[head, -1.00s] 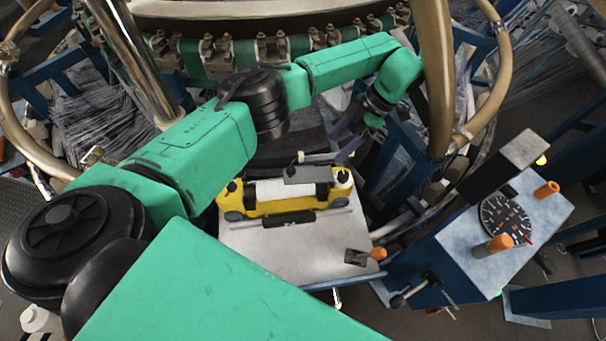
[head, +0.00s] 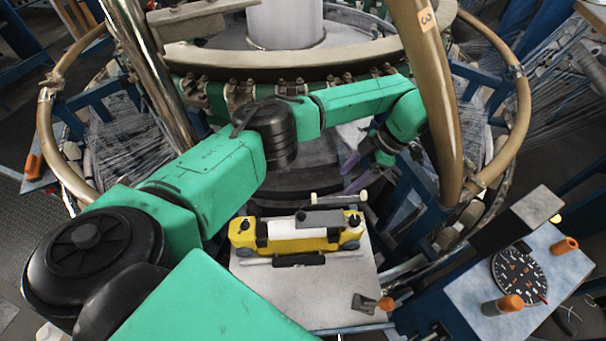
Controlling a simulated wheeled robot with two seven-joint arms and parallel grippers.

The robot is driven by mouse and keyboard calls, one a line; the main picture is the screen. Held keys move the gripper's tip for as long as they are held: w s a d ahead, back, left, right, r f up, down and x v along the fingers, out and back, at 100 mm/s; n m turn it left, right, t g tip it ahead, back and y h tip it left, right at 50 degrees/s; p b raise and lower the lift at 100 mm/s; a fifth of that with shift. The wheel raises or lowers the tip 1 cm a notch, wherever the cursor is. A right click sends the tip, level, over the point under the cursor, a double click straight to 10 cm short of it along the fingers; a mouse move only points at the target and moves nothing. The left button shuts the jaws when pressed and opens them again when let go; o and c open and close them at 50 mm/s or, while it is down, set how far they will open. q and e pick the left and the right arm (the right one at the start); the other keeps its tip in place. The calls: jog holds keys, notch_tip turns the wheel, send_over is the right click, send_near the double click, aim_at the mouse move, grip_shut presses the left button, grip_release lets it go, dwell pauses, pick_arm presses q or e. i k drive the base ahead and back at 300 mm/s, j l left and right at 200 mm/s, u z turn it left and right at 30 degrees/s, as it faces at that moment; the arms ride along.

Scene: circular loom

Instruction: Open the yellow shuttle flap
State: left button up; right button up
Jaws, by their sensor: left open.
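The yellow shuttle (head: 243,237) lies on a pale platform (head: 300,293) in the middle of the head view. It has black knobs at both ends, a white middle part and a grey plate (head: 320,219) over its right half. I cannot tell whether its flap is open or shut. My left gripper (head: 353,173), with purple fingers, is open and empty. It appears behind the shuttle's right end and apart from it, partly hidden by its own wrist. My right gripper is out of view.
A control box with a round dial (head: 519,275) and orange knobs stands at the right. A brown curved tube (head: 425,80) of the loom passes close to my left wrist. A small black clamp with an orange end (head: 372,303) sits on the platform's front right.

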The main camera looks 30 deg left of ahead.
aim_at(328, 218)
jog(key=i+j, duration=0.2)
jog(key=k+l, duration=0.65)
jog(key=k+l+z, duration=0.15)
jog(key=k+l, duration=0.15)
jog(key=l, duration=0.15)
